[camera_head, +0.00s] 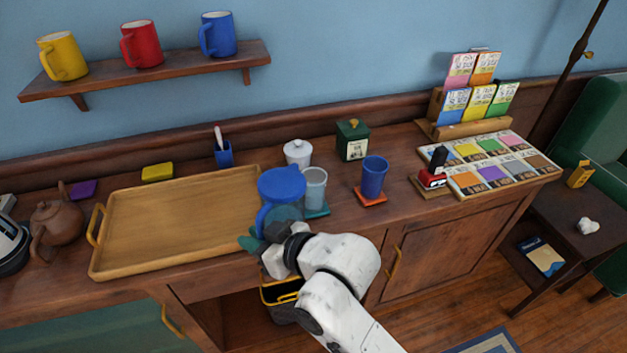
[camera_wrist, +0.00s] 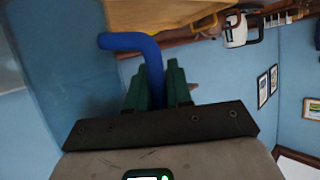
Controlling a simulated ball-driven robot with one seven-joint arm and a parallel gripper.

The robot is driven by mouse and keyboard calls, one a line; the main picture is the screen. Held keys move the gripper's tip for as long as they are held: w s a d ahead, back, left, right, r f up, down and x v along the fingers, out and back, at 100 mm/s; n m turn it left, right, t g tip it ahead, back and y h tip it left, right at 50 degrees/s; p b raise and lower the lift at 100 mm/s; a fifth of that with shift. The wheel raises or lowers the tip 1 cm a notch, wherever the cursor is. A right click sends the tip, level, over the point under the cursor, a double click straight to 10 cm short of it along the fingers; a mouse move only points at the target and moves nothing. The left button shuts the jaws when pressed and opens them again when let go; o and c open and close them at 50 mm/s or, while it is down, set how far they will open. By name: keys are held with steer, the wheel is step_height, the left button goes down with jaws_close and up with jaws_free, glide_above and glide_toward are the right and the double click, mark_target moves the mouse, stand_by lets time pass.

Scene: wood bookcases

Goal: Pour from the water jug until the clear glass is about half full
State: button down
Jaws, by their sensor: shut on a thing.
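The water jug (camera_head: 281,186) has a blue lid and a blue handle. It looks upright and stands in front of the right end of the tray; I cannot tell whether it touches the counter. My gripper (camera_head: 258,238) is shut on the jug's handle. In the wrist view the green fingers of my gripper (camera_wrist: 158,88) close around the blue handle (camera_wrist: 150,55). The clear glass (camera_head: 314,188) stands on a teal coaster (camera_head: 318,212), just right of the jug. How much water it holds is too small to tell.
A blue cup (camera_head: 373,176) on an orange coaster stands right of the glass. A white lidded pot (camera_head: 298,152) and a green tin (camera_head: 352,140) are behind. The wooden tray (camera_head: 130,262) is empty at left. A teapot (camera_head: 57,222) stands at far left.

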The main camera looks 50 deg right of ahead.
mark_target(259, 227)
steer(key=shift+a+f, duration=0.1)
steer(key=shift+n, duration=0.3)
step_height(259, 227, up, 5)
steer(key=p, duration=0.5)
steer(key=shift+s, duration=0.1)
